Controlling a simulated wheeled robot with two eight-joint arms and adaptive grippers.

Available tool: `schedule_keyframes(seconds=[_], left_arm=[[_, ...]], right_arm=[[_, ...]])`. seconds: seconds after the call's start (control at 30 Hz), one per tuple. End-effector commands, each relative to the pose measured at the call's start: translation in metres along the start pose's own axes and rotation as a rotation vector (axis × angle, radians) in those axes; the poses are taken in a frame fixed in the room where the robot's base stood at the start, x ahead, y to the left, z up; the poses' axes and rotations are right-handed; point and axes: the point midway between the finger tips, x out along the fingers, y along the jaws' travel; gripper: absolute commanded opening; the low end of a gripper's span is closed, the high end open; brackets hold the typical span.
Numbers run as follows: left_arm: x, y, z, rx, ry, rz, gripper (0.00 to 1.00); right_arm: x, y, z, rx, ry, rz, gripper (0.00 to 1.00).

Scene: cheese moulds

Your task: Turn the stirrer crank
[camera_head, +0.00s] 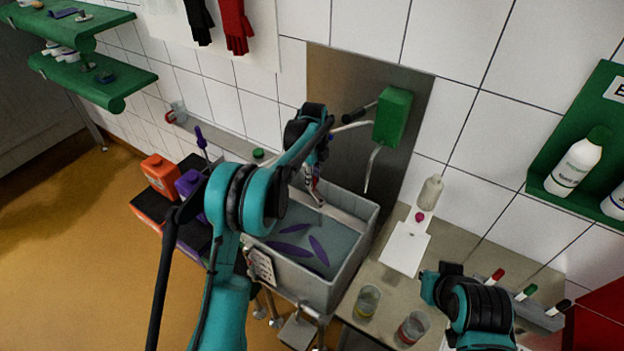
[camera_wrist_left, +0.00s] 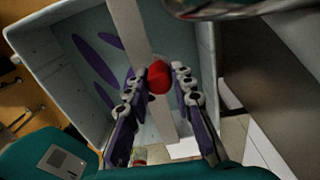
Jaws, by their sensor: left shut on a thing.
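The stirrer crank's red knob (camera_wrist_left: 158,77) shows in the left wrist view, in front of a pale bar (camera_wrist_left: 133,28) that crosses the grey vat (camera_wrist_left: 208,45). My left gripper (camera_wrist_left: 156,75) has its two fingers on either side of the knob and is shut on it. In the head view my left gripper (camera_head: 314,184) is above the vat (camera_head: 318,288), and my arm hides most of the knob. Purple paddles (camera_head: 319,250) lie inside the vat. My right arm shows at the lower right of the head view; its gripper is out of view.
A green box (camera_head: 393,117) with metal rods is on the wall plate behind the vat. The counter right of the vat holds a white board (camera_head: 404,250), a bottle (camera_head: 430,193) and two glasses (camera_head: 367,301). Orange and purple containers (camera_head: 160,174) stand left of the vat.

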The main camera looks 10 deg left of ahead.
Motion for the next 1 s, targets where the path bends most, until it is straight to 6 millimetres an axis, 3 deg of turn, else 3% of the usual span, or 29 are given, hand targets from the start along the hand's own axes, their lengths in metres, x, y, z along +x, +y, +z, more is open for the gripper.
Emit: schedule_keyframes(seconds=[0.37,0.4,0.47,0.8,1.0], left_arm=[[-0.001,-0.001,0.001,0.002,-0.002,-0.003,0.00],[-0.001,-0.001,0.001,0.002,-0.002,-0.003,0.31],[-0.001,-0.001,0.001,0.002,-0.002,-0.003,0.45],[-0.003,0.000,0.000,0.002,-0.001,-0.001,0.45],[-0.031,0.000,0.000,0.002,-0.001,-0.001,0.45]], right_arm=[[0.000,0.000,0.000,0.000,0.000,0.000,0.00],[0.000,0.000,0.000,0.000,0.000,0.000,0.00],[0.000,0.000,0.000,0.000,0.000,0.000,0.00],[0.000,0.000,0.000,0.000,0.000,0.000,0.00],[0.000,0.000,0.000,0.000,0.000,0.000,0.00]])
